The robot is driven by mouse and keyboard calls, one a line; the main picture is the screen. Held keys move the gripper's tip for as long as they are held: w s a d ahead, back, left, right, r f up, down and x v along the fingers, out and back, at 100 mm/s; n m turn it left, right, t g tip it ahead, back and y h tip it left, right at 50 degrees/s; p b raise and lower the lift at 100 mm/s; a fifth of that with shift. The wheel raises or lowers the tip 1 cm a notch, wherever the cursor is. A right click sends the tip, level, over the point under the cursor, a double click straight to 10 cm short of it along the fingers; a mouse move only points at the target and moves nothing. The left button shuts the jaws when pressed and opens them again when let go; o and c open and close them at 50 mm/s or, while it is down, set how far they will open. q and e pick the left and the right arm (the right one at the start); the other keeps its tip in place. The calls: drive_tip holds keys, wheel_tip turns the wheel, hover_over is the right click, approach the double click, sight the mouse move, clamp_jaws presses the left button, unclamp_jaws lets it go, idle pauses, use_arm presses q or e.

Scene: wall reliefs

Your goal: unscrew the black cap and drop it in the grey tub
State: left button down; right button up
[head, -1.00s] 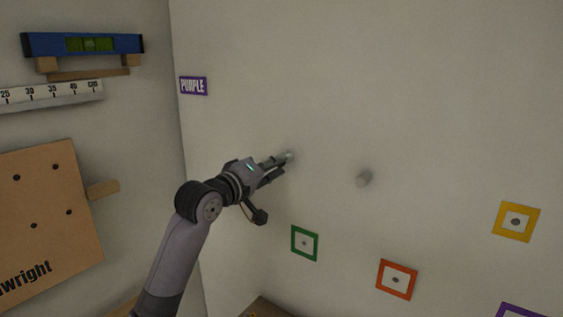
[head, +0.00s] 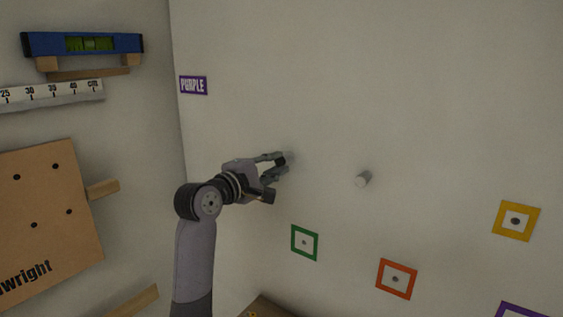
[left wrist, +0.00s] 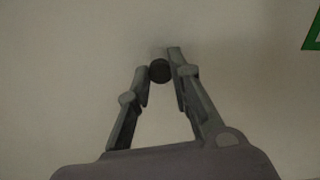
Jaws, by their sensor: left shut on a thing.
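The black cap (left wrist: 159,71) shows in the left wrist view as a dark round end between my fingertips. My left gripper (left wrist: 161,67) is shut on it, close to the pale wall. In the head view my left gripper (head: 281,164) reaches to a pale grey stub (head: 290,156) on the wall, and its fingers hide the cap. Whether the cap is still on the stub I cannot tell. My right gripper and a grey tub do not show.
A second pale stub (head: 363,179) sticks out of the wall to the right. Green (head: 304,243), orange (head: 397,279) and yellow (head: 516,221) square frames lie lower on the wall. A pegboard (head: 45,210) and a level (head: 84,44) are on the left wall.

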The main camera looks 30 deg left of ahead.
use_arm(q)
drive_tip(key=c, duration=1.7)
unclamp_jaws()
drive_tip(key=shift+d, duration=0.15)
drive_tip(key=m, duration=0.3)
drive_tip(key=shift+f+m+b, duration=0.1)
drive_tip(key=shift+m+b, duration=0.2)
drive_tip(key=shift+m, duration=0.1)
drive_tip(key=m, duration=0.2)
drive_tip(key=shift+m, duration=0.3)
drive_tip(key=m, duration=0.8)
drive_tip(key=shift+m, duration=0.3)
drive_tip(key=m, duration=0.5)
drive_tip(key=shift+a+m, duration=0.2)
drive_tip(key=shift+m, duration=0.2)
